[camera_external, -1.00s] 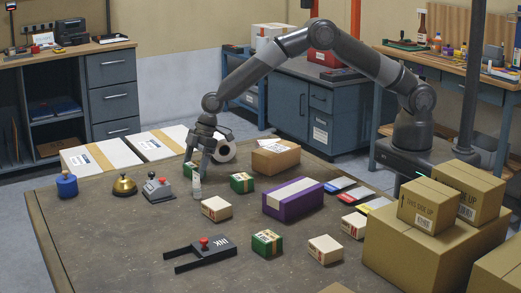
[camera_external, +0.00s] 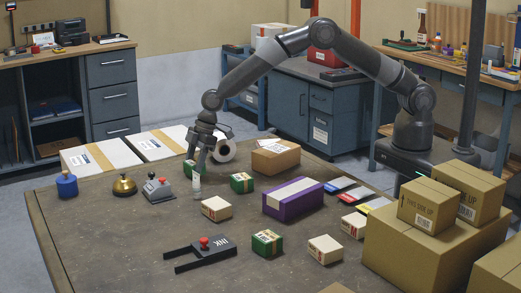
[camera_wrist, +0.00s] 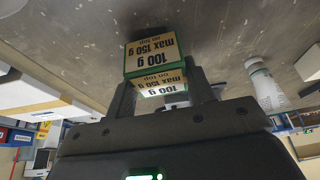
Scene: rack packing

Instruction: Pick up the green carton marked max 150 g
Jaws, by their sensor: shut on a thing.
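In the wrist view a green carton (camera_wrist: 153,52) with a cream label reading "100 g, max 150 g on top" sits between my two fingers, which are shut on it. In the external view my gripper (camera_external: 198,165) points down at the table's far left part, and the green carton (camera_external: 188,168) shows partly behind the fingers. I cannot tell whether it is clear of the table. Two other green cartons stand on the table, one right of my gripper (camera_external: 242,182) and one near the front (camera_external: 267,242); their markings are too small to read.
A small white bottle (camera_external: 196,188) stands close in front of my gripper; it also shows in the wrist view (camera_wrist: 264,85). The table's front left is mostly clear.

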